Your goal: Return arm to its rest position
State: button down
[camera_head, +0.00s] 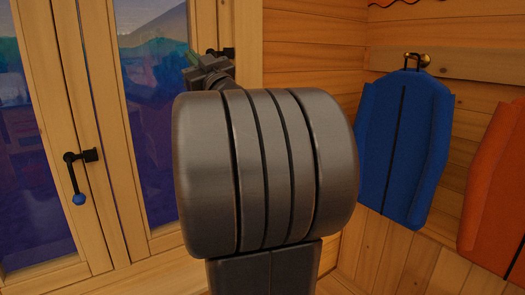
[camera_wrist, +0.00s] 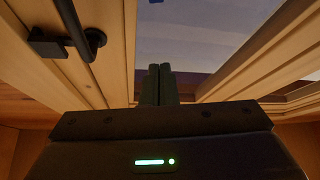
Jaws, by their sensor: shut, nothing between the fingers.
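My arm fills the middle of the head view as a large dark grey ribbed link, hiding part of the window and the corner behind it. My gripper (camera_head: 190,57) shows small beyond the link's upper left, in front of the window frame. In the wrist view my gripper's two dark fingers (camera_wrist: 160,72) stand side by side, shut and empty. A green light glows on its housing.
A wooden window (camera_head: 100,110) stands behind my arm; its dark handle (camera_head: 82,157) has a blue tip. A dark handle also shows in the wrist view (camera_wrist: 85,42). A blue jacket (camera_head: 405,145) and an orange jacket (camera_head: 495,200) hang on the log wall at right.

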jog(key=s+r+m, duration=0.1)
jog(key=s+d+r+m+t+h, duration=0.1)
jog(key=r+m+b, duration=0.1)
jog(key=shift+s+d+r+t+h, duration=0.3)
jog(key=shift+s, duration=0.1)
jog(key=shift+d, duration=0.15)
dwell(0.3)
